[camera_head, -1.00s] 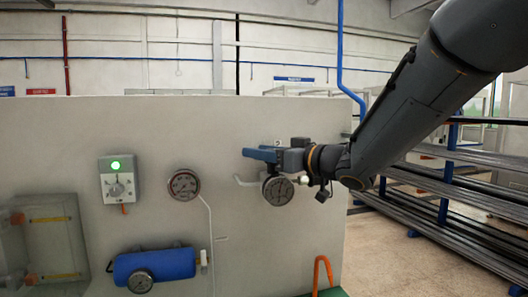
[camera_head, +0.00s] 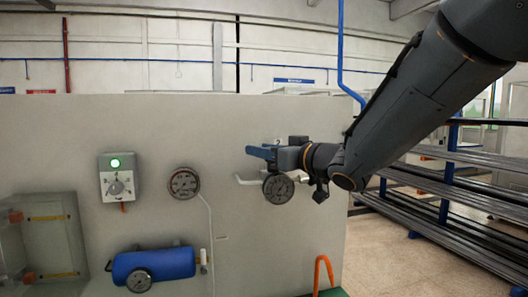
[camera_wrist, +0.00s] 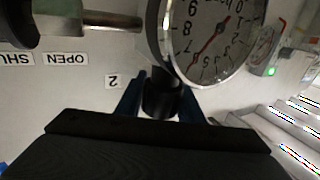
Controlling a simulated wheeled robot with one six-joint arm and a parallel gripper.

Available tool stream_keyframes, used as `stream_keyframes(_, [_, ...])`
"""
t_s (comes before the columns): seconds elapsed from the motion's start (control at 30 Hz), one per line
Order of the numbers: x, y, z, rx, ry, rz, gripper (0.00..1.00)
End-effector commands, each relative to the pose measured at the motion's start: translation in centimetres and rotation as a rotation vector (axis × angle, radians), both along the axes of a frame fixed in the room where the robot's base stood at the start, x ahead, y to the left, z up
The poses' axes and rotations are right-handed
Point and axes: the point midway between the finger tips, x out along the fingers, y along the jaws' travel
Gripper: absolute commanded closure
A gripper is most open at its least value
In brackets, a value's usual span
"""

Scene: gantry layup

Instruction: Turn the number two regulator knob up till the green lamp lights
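The number two regulator has a black knob (camera_wrist: 160,98) below a round white-faced gauge (camera_wrist: 210,38) with a red needle. A "2" label (camera_wrist: 113,81) is on the panel beside it, upside down in the wrist view. My gripper (camera_wrist: 162,100) has its blue fingers on either side of the knob and looks shut on it. In the head view my gripper (camera_head: 262,152) is at the panel just above the gauge (camera_head: 278,189); the knob is hidden there. The green lamp (camera_head: 115,163) glows bright on a grey box at left, and also shows in the wrist view (camera_wrist: 271,71).
A second gauge (camera_head: 184,183) is on the panel between the lamp box and my gripper. A blue cylinder (camera_head: 154,264) with a gauge is lower left. Racks of bars (camera_head: 450,215) stand at right.

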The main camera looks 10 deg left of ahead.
Motion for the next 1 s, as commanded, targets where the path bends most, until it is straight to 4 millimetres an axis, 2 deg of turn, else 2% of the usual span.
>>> stream_keyframes(0.47, [-0.4,-0.2,0.0,0.000,-0.001,0.004,0.60])
stream_keyframes(0.9, [-4.0,-5.3,0.0,0.000,-0.001,-0.001,0.60])
stream_keyframes(1.0, [-4.5,-5.8,0.0,0.000,-0.001,0.001,0.60])
